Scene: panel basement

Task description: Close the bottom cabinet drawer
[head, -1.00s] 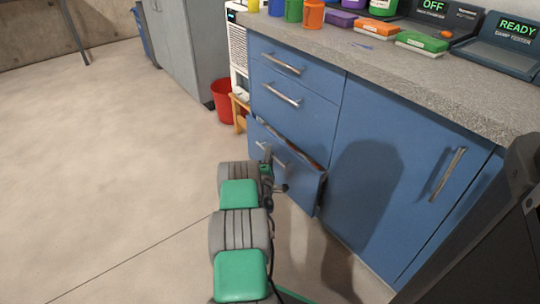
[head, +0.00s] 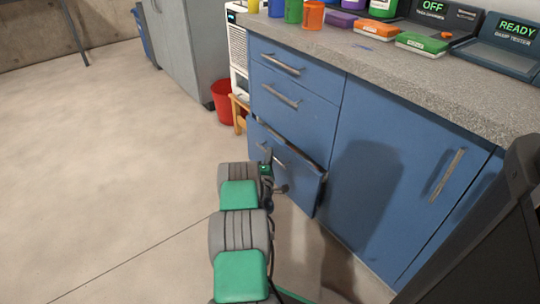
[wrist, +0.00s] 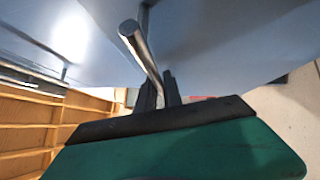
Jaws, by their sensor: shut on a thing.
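The bottom drawer (head: 300,177) of the blue cabinet stands a little way out, with a narrow dark gap along its top edge. Its bar handle (head: 279,158) also shows in the wrist view (wrist: 140,47). My gripper (wrist: 162,86) is shut on the handle, with its two dark fingers on either side of the bar. In the head view my gripper (head: 268,160) is at the drawer front, partly hidden by my own wrist. The drawer's inside is mostly hidden.
Two upper drawers (head: 290,92) are shut, as is the cabinet door (head: 390,170) at right. A wooden stool (head: 239,113) and a red bucket (head: 222,101) stand left of the cabinet. The countertop (head: 430,91) holds cups and devices. Floor at left is clear.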

